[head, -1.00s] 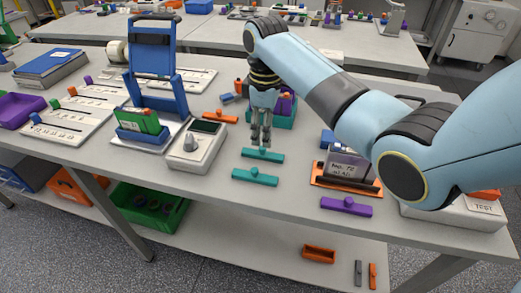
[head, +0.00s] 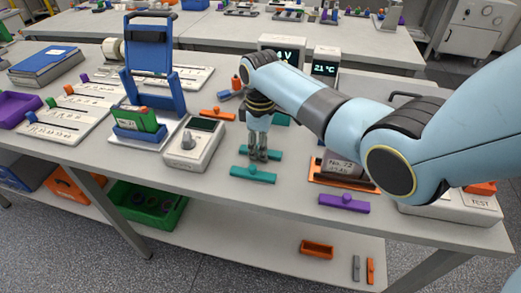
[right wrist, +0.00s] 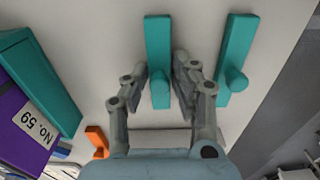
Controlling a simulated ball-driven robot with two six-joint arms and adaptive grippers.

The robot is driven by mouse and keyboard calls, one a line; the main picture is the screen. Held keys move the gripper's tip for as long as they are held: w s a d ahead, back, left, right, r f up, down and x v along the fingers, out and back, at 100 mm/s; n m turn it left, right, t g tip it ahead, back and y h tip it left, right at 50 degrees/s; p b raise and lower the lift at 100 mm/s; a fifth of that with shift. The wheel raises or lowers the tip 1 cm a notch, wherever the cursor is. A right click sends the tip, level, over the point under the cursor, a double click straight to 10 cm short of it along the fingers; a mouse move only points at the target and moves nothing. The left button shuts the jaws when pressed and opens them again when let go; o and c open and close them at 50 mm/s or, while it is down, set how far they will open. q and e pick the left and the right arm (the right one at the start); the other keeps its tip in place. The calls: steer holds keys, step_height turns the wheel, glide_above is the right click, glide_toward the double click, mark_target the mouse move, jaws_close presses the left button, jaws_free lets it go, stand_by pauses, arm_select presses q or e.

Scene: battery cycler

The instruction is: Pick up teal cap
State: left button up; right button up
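Two teal caps, each a bar with a round knob, lie on the bench. The farther teal cap (head: 274,155) is partly hidden by my right gripper (head: 258,155) in the head view. The nearer teal cap (head: 253,175) lies just in front of it. In the right wrist view the gripper (right wrist: 161,68) is open, its two fingers on either side of the farther cap (right wrist: 158,40), with gaps beside the bar. The nearer cap (right wrist: 235,50) is to the right, outside the fingers. I cannot tell the fingertips' height above the bench. My left gripper is not in view.
A grey meter (head: 194,146) stands left of the caps. A purple cap (head: 343,203) and an orange holder (head: 322,171) with a labelled cell lie to the right. An orange cap (head: 217,114) and a teal bin (head: 281,118) are behind. The bench's front edge is clear.

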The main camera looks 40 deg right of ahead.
steer(key=c, duration=0.4)
